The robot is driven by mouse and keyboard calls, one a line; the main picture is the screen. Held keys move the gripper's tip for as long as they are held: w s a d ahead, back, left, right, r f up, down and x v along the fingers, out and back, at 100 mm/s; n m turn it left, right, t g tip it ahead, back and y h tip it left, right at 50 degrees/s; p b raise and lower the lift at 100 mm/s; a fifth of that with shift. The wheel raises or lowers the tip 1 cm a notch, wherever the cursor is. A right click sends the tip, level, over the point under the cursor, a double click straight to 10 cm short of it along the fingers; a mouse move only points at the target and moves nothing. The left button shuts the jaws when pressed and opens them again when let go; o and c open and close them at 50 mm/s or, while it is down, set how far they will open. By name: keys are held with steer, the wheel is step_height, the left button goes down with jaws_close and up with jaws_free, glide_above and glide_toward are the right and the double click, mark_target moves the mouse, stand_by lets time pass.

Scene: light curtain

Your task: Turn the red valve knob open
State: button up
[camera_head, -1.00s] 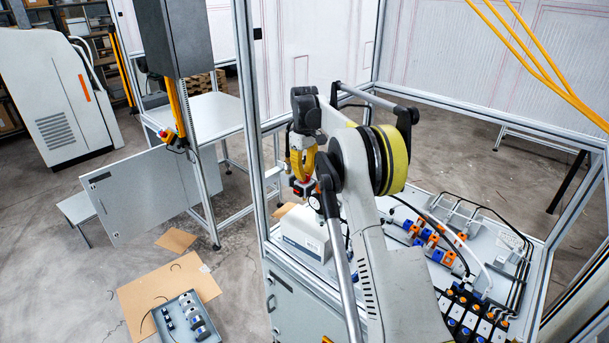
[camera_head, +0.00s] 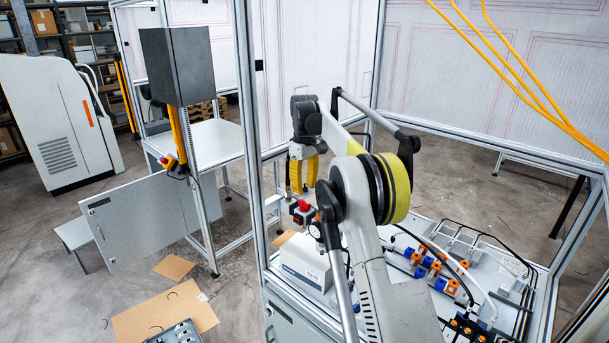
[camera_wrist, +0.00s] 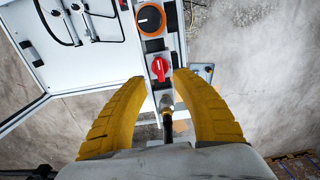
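The red valve knob (camera_wrist: 160,67) shows in the wrist view just beyond the gap between my fingertips. Its grip bar runs roughly up and down in that picture. My gripper (camera_wrist: 159,77) has two yellow fingers spread apart, with nothing between them. In the head view the red knob (camera_head: 304,205) sits on a small fitting by the cell's front post. My gripper (camera_head: 302,190) hangs just above it with a visible gap; its fingers point down.
A black dial with an orange ring (camera_wrist: 150,19) lies close to the knob. A light grey box (camera_head: 307,262) stands below the knob. A panel with blue and orange fittings (camera_head: 425,262) is to the right. A metal frame post (camera_head: 250,130) stands close on the left.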

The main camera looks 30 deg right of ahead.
step_height(320, 180, up, 6)
stand_by(0.6)
